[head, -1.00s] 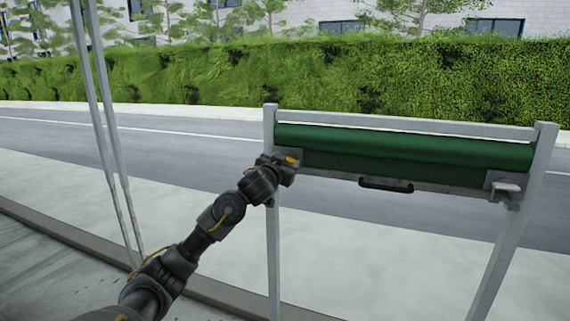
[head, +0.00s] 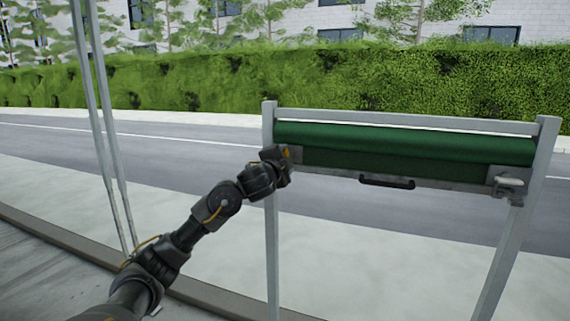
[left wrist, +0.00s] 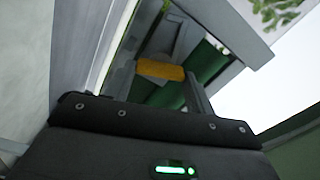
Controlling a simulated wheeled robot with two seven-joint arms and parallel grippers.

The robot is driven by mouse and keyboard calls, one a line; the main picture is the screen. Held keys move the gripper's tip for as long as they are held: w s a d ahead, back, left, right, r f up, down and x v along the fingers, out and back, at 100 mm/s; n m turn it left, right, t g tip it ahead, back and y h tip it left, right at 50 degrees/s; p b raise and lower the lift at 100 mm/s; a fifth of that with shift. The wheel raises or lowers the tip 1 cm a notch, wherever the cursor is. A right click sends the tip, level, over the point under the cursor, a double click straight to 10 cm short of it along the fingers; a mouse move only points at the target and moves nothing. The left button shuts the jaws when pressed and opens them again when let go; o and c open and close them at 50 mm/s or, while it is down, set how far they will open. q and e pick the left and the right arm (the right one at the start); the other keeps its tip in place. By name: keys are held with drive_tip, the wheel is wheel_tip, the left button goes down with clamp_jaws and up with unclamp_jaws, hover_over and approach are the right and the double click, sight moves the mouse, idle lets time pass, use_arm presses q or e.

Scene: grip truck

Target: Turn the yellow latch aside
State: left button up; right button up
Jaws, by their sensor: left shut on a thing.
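The yellow latch (head: 287,152) is at the left end of the metal bar under the green roller (head: 400,145). Only a small part of it shows beside my gripper in the head view. My left gripper (head: 283,157) is at the left post, shut on the yellow latch. In the left wrist view the latch (left wrist: 160,70) shows as a yellow bar ahead of the dark gripper body, at the fingertips. The exact finger contact is hard to make out. My right gripper is not in view.
A black handle (head: 387,182) sits at the middle of the bar. A pale catch (head: 508,182) is at its right end. Grey posts (head: 271,220) hold the frame at both sides. Slim poles (head: 103,130) stand at the left. Road and hedge lie behind.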

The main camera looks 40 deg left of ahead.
use_arm(q)
drive_tip(key=shift+f+m+b, duration=0.1)
drive_tip(key=shift+m+b, duration=0.6)
drive_tip(key=shift+m, duration=1.2)
drive_tip(key=o, duration=1)
drive_tip(key=p+v, duration=0.3)
drive_tip(key=v, duration=0.7)
drive_tip(key=shift+s+d, duration=0.2)
drive_tip(key=shift+s, duration=0.15)
